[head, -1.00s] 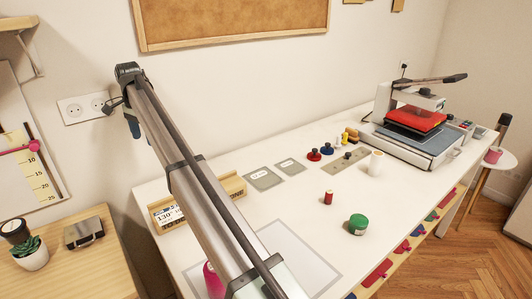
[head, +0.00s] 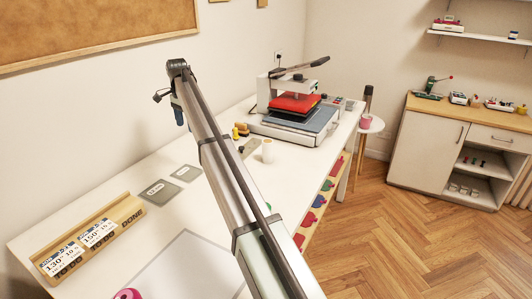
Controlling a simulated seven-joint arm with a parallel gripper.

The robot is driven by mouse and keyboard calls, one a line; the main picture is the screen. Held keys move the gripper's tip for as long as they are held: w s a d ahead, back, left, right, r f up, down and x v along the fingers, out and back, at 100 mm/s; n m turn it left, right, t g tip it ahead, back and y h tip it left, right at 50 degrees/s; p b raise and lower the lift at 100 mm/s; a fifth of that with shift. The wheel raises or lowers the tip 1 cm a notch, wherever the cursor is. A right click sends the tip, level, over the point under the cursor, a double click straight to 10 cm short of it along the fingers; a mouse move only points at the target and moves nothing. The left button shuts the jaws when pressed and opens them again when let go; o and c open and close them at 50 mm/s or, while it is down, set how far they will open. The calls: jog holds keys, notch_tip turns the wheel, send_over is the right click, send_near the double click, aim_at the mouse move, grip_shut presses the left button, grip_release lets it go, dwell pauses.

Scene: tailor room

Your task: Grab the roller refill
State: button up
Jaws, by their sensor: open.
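The roller refill appears to be the small off-white cylinder (head: 267,151). It stands upright on the white worktable (head: 130,187), in front of the heat press and just right of my arm in the head view. My arm crosses the picture from the bottom to the upper left. My gripper (head: 180,116) hangs at its far end, small and partly hidden, left of the cylinder and apart from it. It is open, and I see nothing held in it.
A heat press (head: 297,115) with a red platen stands behind the cylinder. Grey cards (head: 160,191) and a wooden sign holder (head: 92,240) are on the left. My arm hides part of the tabletop. A white stool (head: 367,124) and a cabinet (head: 440,140) stand right.

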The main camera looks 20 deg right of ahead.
jog(key=d+f+m, duration=0.1)
jog(key=d+m, duration=0.1)
jog(key=d, duration=1.8)
jog(key=m, duration=0.2)
send_near(267, 152)
jog(key=w+r, duration=0.1)
jog(key=w, duration=0.1)
jog(key=w+r, duration=0.2)
jog(key=shift+a+r, duration=0.1)
jog(key=shift+s+d+f, duration=0.1)
jog(key=shift+s+d, duration=0.15)
jog(key=shift+d, duration=0.2)
jog(key=shift+s+d+f, duration=0.15)
jog(key=shift+s+d, duration=0.1)
jog(key=shift+d, duration=0.2)
jog(key=shift+s+a+f, duration=0.2)
jog(key=shift+s+a, duration=0.15)
jog(key=shift+s, duration=0.1)
jog(key=shift+s+m, duration=0.1)
jog(key=shift+m, duration=0.2)
jog(key=shift+w+f, duration=0.1)
jog(key=shift+w, duration=0.1)
jog(key=shift+f, duration=0.25)
notch_tip(267, 152, down, 13)
jog(key=shift+s+f, duration=0.1)
jog(key=shift+s, duration=0.05)
